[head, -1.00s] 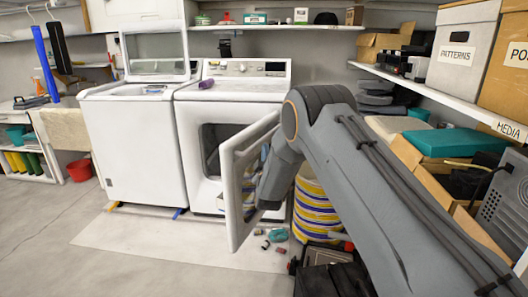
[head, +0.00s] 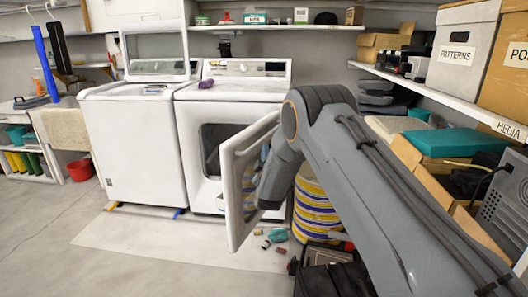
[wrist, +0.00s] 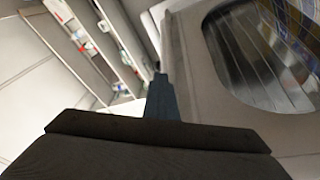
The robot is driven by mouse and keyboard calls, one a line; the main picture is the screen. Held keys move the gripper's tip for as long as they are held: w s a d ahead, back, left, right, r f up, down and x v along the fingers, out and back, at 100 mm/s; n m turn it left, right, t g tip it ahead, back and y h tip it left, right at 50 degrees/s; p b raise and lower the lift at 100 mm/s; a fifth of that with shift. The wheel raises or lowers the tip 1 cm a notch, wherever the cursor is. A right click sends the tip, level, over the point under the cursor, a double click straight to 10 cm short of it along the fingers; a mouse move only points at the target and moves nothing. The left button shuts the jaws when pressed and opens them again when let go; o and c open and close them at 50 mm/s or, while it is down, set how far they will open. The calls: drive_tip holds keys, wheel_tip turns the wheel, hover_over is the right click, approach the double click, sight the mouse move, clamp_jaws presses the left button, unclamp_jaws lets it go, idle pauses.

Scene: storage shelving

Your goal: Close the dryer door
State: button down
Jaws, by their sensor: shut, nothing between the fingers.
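The white dryer (head: 232,92) stands right of the white washer. Its door (head: 238,195) is swung wide open toward me, showing edge-on with its window at a slant. The dark drum opening (head: 215,145) shows left of the door. My arm reaches down to the door's right side, and the door hides my gripper in the head view. In the wrist view my gripper (wrist: 160,88) is shut and empty, its thin blue-grey fingers beside a pale panel with an oval window (wrist: 265,55), apparently the door. I cannot tell whether they touch.
The washer (head: 135,140) has its lid up. A striped yellow, white and blue basket (head: 315,215) stands right of the door. Small items, including a teal one (head: 278,235), lie on the floor by the door. Shelves with boxes (head: 465,45) line the right.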

drive_tip(key=c, duration=2)
unclamp_jaws()
drive_tip(key=shift+s, duration=0.1)
drive_tip(key=a+v, duration=0.1)
drive_tip(key=v, duration=0.6)
drive_tip(key=shift+s+d, duration=0.3)
drive_tip(key=shift+d, duration=0.25)
